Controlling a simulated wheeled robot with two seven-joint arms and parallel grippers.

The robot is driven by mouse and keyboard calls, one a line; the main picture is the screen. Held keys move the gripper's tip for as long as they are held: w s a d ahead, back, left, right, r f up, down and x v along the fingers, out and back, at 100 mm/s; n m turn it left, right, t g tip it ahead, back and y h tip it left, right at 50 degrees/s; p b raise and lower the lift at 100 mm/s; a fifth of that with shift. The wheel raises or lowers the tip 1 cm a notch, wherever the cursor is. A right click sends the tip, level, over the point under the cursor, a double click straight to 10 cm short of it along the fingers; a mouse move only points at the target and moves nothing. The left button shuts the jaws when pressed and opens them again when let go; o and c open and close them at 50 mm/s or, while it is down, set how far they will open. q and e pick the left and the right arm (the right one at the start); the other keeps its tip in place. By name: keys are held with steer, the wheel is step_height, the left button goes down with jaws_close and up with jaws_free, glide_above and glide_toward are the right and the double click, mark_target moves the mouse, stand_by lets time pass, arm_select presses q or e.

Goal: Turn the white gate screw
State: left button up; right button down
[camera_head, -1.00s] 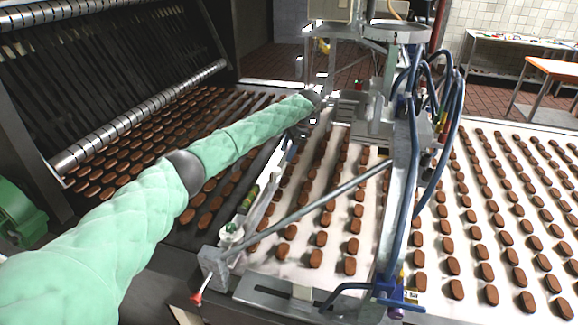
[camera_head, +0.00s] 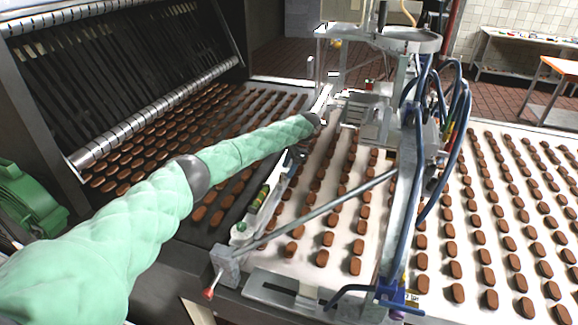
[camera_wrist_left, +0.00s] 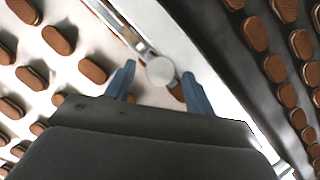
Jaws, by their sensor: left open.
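A round, pale grey-white screw head (camera_wrist_left: 160,71) shows in the left wrist view, on the narrow metal gate rail beside the belt. I take it to be the white gate screw. It lies between the two blue fingertips of my left gripper (camera_head: 291,164), which are apart on either side of it. I cannot tell whether they touch it. In the head view the gripper hangs at the far end of the gate rail (camera_head: 262,200), partly behind my green-sleeved arm, and the screw is not clear there. My right gripper is not in view.
Rows of brown biscuits lie on the white belt (camera_head: 300,262) and the dark belt to its left. A slanted metal rod (camera_head: 320,210) crosses above the white belt. A metal frame with blue hoses (camera_head: 440,150) stands right of my gripper.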

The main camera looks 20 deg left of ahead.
arm_select(q)
steer(key=c, duration=1)
